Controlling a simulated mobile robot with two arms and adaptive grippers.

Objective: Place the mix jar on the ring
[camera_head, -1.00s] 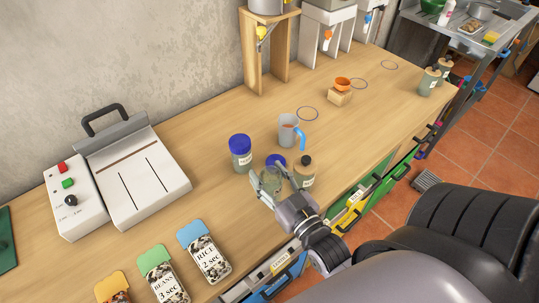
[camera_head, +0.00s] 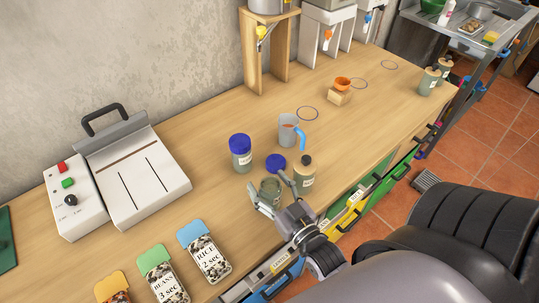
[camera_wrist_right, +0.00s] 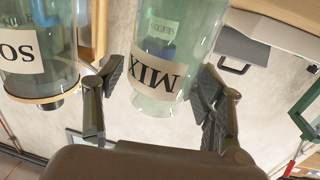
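The mix jar (camera_head: 270,190) is clear greenish glass and stands near the front edge of the bench. Its MIX label shows upside down in the right wrist view (camera_wrist_right: 160,72). My right gripper (camera_head: 274,192) has its fingers spread on either side of the jar; the wrist view (camera_wrist_right: 160,90) shows gaps between jar and fingers. Thin blue rings are drawn on the bench: one behind the measuring cup (camera_head: 308,114), others farther back right (camera_head: 359,84) and (camera_head: 390,65). My left gripper is not in view.
A blue lid (camera_head: 276,162) lies behind the mix jar. A measuring cup (camera_head: 289,132) and an orange cup on a wooden block (camera_head: 340,97) stand farther back.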

